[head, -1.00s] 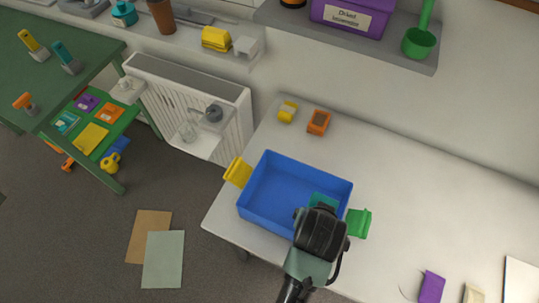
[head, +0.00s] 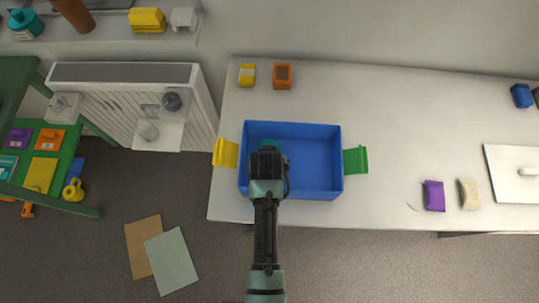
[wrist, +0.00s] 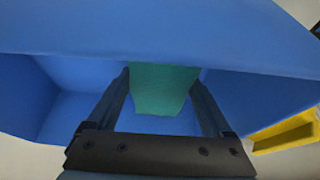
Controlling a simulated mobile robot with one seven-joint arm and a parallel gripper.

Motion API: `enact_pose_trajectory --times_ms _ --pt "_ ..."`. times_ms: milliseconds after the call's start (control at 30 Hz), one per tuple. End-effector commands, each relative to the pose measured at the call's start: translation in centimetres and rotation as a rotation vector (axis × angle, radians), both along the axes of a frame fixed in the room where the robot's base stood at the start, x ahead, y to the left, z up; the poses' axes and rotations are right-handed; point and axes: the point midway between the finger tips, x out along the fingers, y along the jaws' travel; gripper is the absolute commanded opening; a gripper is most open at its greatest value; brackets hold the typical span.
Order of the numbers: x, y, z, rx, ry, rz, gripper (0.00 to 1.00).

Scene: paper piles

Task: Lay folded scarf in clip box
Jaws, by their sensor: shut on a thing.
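The clip box is a blue open box (head: 315,190) on the white table, with a yellow clip (head: 226,153) on its left side and a green clip (head: 355,160) on its right. My gripper (head: 266,158) is over the left part of the box. It is shut on the teal folded scarf (head: 271,145), which is mostly hidden behind my gripper in the head view. In the wrist view the scarf (wrist: 162,90) sits between the two fingers, with blue box walls around it. I cannot tell whether it touches the box floor.
A yellow item (head: 247,75) and an orange item (head: 282,76) stand behind the box. A purple packet (head: 434,196), a cream item (head: 469,194) and a white board (head: 515,172) lie to the right. The table between box and packet is mostly clear. A radiator (head: 125,100) stands left.

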Motion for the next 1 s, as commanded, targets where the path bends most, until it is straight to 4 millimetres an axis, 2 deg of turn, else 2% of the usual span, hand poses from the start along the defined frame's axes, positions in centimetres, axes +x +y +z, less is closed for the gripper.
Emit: enact_pose_trajectory --times_ms 367,400,500,767,867,1000 --pt "0.0 0.0 -0.5 0.000 -0.001 0.000 0.26" --pt "0.0 0.0 -0.6 0.000 -0.001 0.000 0.86" --pt "0.0 0.0 -0.5 0.000 -0.001 0.000 1.00" --pt "0.0 0.0 -0.1 0.000 -0.001 0.000 1.00" --pt "-0.1 0.0 0.5 0.000 -0.003 0.000 1.00" --pt "-0.9 0.0 2.3 0.000 -0.003 0.000 1.00"
